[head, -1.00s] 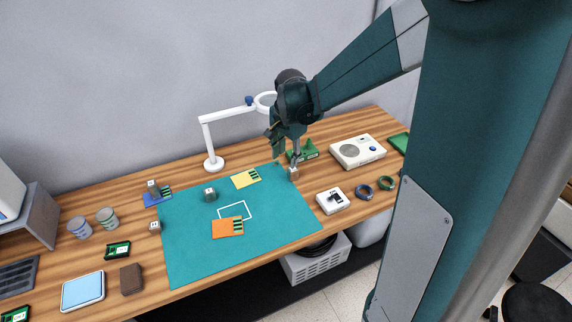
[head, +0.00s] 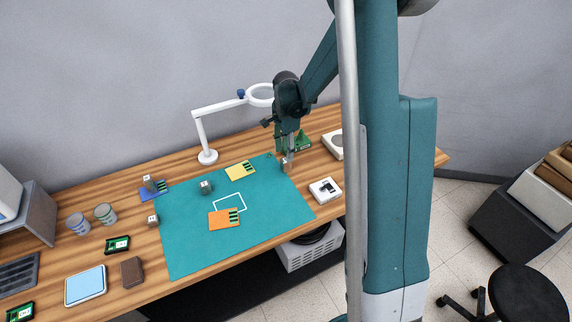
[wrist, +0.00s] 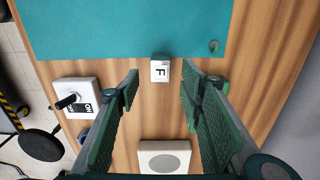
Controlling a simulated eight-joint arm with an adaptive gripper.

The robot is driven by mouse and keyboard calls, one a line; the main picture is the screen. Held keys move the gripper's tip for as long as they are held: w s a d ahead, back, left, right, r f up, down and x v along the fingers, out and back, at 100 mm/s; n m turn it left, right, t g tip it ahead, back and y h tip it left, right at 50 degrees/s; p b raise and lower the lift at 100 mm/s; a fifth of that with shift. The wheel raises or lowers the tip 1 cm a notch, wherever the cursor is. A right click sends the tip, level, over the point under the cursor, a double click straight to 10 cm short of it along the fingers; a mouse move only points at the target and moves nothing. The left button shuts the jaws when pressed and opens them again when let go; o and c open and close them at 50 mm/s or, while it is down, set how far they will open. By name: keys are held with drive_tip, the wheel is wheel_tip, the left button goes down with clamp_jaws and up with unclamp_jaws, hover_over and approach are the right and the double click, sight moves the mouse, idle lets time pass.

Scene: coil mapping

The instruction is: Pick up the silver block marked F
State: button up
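The silver block marked F (wrist: 160,70) stands on the wooden table at the edge of the teal mat in the wrist view, its F label facing the camera. My gripper (wrist: 160,80) is open, with one finger to the left of the block and one to the right. Neither finger appears to touch it. In the head view my gripper (head: 288,158) hangs low by the right edge of the mat (head: 285,205), where it is hard to tell the block from the fingers.
A white switch box (head: 325,190) and a white speaker box (wrist: 165,157) stand nearby. A magnifier lamp (head: 207,157) stands behind the mat. An orange card (head: 222,219), a yellow card (head: 238,172) and a grey cube (head: 206,188) lie on the mat.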

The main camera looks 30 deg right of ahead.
sight(286, 163)
drive_tip(key=shift+f, duration=0.15)
drive_tip(key=shift+f, duration=1.15)
drive_tip(key=shift+f, duration=2.6)
drive_tip(key=c, duration=1.1)
drive_tip(key=shift+r, duration=0.15)
drive_tip(key=shift+r, duration=4.85)
